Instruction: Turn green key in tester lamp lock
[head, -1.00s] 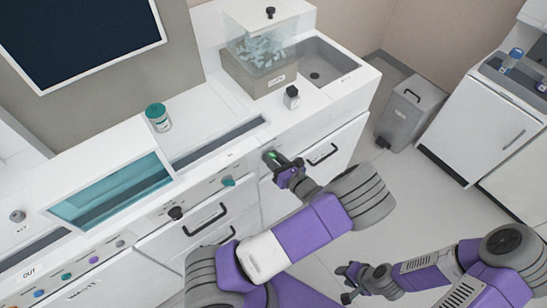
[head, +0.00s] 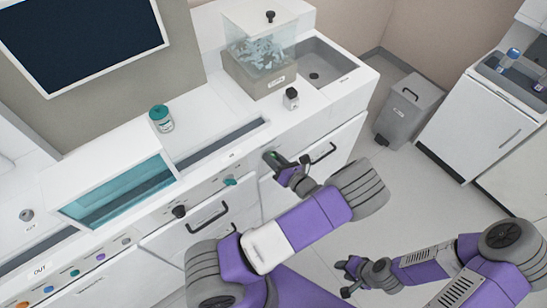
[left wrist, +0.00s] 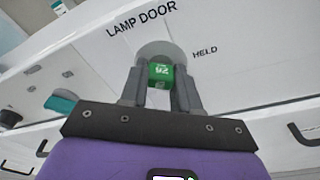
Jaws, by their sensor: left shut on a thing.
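The green key (left wrist: 160,74) shows between the fingers of my left gripper (left wrist: 161,88) in the left wrist view. That gripper is shut on it. The key is at a round grey lock plate (left wrist: 152,50) on the white panel under the words LAMP DOOR, with HELD printed to the right. The fingers hide how deep the key sits. In the head view my left gripper (head: 277,160) is at the cabinet front, with a bit of green between its fingers. My right gripper (head: 347,279) is open and empty, over the floor, away from the cabinet.
Knobs, including a teal one (head: 230,181) and a black one (head: 179,211), stick out of the cabinet front left of my left gripper. A black drawer handle (head: 322,153) is just to its right. A grey bin (head: 408,108) stands on open floor.

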